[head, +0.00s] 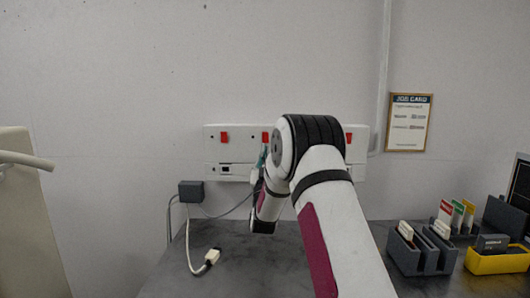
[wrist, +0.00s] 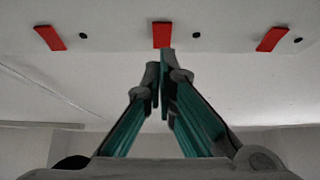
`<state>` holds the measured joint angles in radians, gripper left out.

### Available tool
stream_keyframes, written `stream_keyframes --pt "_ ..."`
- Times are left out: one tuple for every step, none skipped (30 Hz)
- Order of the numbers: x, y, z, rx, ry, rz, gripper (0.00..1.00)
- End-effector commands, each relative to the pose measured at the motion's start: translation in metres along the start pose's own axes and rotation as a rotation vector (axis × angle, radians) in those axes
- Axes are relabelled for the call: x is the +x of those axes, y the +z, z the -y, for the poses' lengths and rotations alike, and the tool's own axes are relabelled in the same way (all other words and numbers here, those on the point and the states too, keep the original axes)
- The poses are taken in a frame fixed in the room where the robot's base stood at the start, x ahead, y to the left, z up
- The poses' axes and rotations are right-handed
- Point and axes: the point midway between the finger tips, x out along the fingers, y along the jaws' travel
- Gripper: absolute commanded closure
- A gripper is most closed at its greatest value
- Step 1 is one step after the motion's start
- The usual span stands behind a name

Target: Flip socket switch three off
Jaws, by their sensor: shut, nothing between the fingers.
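A white socket panel (head: 240,153) is fixed to the back wall, with red switches along its upper part. In the head view, two red switches (head: 224,137) show on the left and one (head: 349,137) at the right end. My arm hides the stretch between, so I cannot tell which is number three. My gripper (head: 264,150) is shut and empty, seen close to the second visible switch (head: 265,137). In the wrist view, its fingertips (wrist: 163,60) point up just below the middle red switch (wrist: 161,35); contact cannot be told. Other switches flank it left (wrist: 49,38) and right (wrist: 272,39).
A dark worktop (head: 170,275) lies below the panel. A grey adapter box (head: 191,191) and a white plug (head: 212,257) with cables are at the left. Grey holders (head: 405,257) and a yellow bin (head: 497,263) stand at the right. A job card (head: 408,122) hangs on the wall.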

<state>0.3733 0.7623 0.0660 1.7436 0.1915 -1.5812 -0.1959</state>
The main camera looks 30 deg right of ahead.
Motion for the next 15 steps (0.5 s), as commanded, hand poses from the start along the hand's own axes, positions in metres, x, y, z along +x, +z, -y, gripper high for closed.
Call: stream_keyframes --pt "-0.006 0.002 0.001 0.001 -0.001 0.001 1.0" --pt "-0.008 0.002 0.001 0.001 -0.001 0.0 1.0" --pt "-0.013 0.004 0.001 0.002 -0.001 0.0 1.0" --pt "-0.017 0.005 0.001 0.002 -0.001 0.002 1.0" --pt "-0.02 0.006 0.001 0.002 -0.001 0.001 1.0" --pt "-0.025 0.008 0.001 0.002 -0.001 0.001 1.0" --pt "-0.029 0.01 0.001 0.001 -0.001 0.002 1.0" --pt "-0.033 0.011 0.001 0.001 -0.001 0.001 1.0" --pt "-0.039 0.013 0.001 0.0 -0.001 0.002 1.0" --pt "-0.044 0.015 0.001 0.0 -0.001 0.003 1.0" --pt "-0.048 0.016 0.001 0.0 -0.001 0.002 1.0" --pt "-0.054 0.018 0.001 0.0 -0.002 0.003 1.0" --pt "-0.059 0.019 0.001 0.0 -0.002 0.002 1.0" --pt "-0.062 0.021 0.001 0.001 -0.002 0.002 1.0" --pt "-0.067 0.022 0.001 0.001 -0.002 0.001 1.0"
